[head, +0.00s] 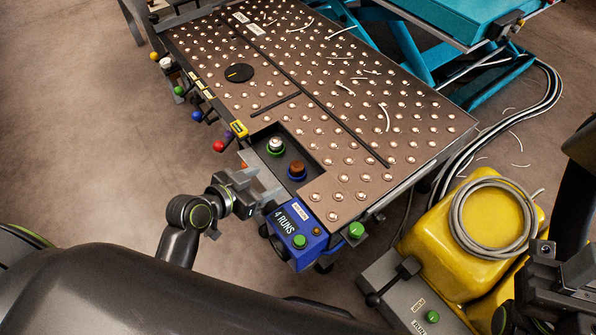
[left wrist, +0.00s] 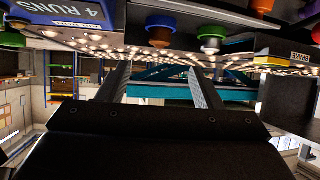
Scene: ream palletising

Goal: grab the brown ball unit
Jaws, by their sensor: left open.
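The brown ball unit (head: 297,168) has a brown top on a blue base. It stands in the dark recessed tray (head: 264,137) at the table's near edge, in the head view. Beside it is a white-topped unit with a green base (head: 275,146). My left gripper (head: 266,190) is open just outside the table edge, to the left of and nearer than the brown unit, not touching it. My right gripper (head: 545,250) is partly visible at lower right.
The ball-studded table (head: 355,150) carries dark rails, a black disc (head: 239,73) and loose pale strips. A blue "4 RUNS" box (head: 293,232) and coloured knobs line its near edges. A yellow tank (head: 470,240) with coiled hose stands right. Floor at left is clear.

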